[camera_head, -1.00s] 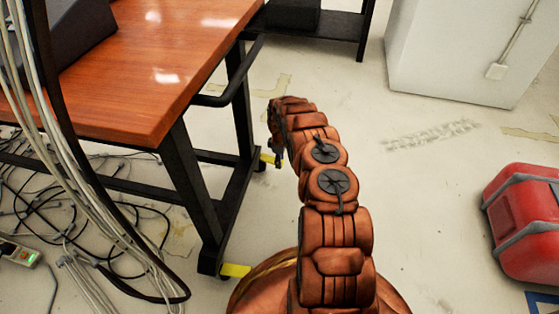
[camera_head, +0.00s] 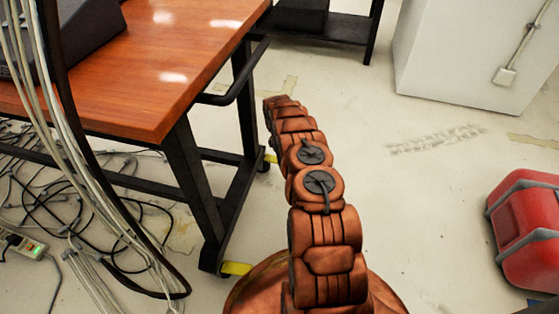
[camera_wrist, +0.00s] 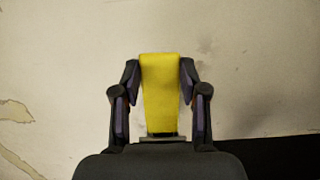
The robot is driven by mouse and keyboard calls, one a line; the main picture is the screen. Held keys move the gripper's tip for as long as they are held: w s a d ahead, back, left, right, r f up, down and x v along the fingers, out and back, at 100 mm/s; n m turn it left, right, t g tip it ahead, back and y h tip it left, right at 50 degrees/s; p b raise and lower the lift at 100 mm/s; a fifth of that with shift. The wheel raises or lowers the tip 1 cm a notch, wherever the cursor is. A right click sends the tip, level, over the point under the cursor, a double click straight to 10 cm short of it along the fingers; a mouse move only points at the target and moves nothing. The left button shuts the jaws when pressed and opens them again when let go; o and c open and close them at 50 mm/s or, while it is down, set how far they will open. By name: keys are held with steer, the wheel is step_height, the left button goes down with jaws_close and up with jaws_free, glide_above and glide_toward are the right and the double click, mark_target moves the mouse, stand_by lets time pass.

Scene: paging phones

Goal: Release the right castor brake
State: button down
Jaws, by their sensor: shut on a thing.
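A yellow castor brake pedal (camera_head: 270,158) sticks out low at the far leg of the black-framed wooden table (camera_head: 165,95). Another yellow pedal (camera_head: 236,268) shows at the near leg. My arm reaches toward the far one, and its links hide my gripper in the head view. In the wrist view, my gripper (camera_wrist: 160,72) has its two dark fingers closed on the sides of a yellow pedal (camera_wrist: 161,95), which lies lengthwise between them. The castor wheel under the far pedal cannot be made out.
Loose cables (camera_head: 70,215) and a power strip (camera_head: 22,246) lie under the table at left. A black handle bar (camera_head: 235,92) juts from the table's end. A red case (camera_head: 527,230) stands at right, a white cabinet (camera_head: 465,55) behind. The floor between is clear.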

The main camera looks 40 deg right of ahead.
steer(key=shift+a, duration=0.1)
steer(key=c, duration=0.6)
jaws_free()
steer(key=shift+r, duration=0.1)
step_height(320, 180, up, 12)
steer(key=w, duration=0.1)
steer(key=shift+a, duration=0.4)
steer(key=shift+w, duration=0.1)
steer(key=shift+f, duration=0.2)
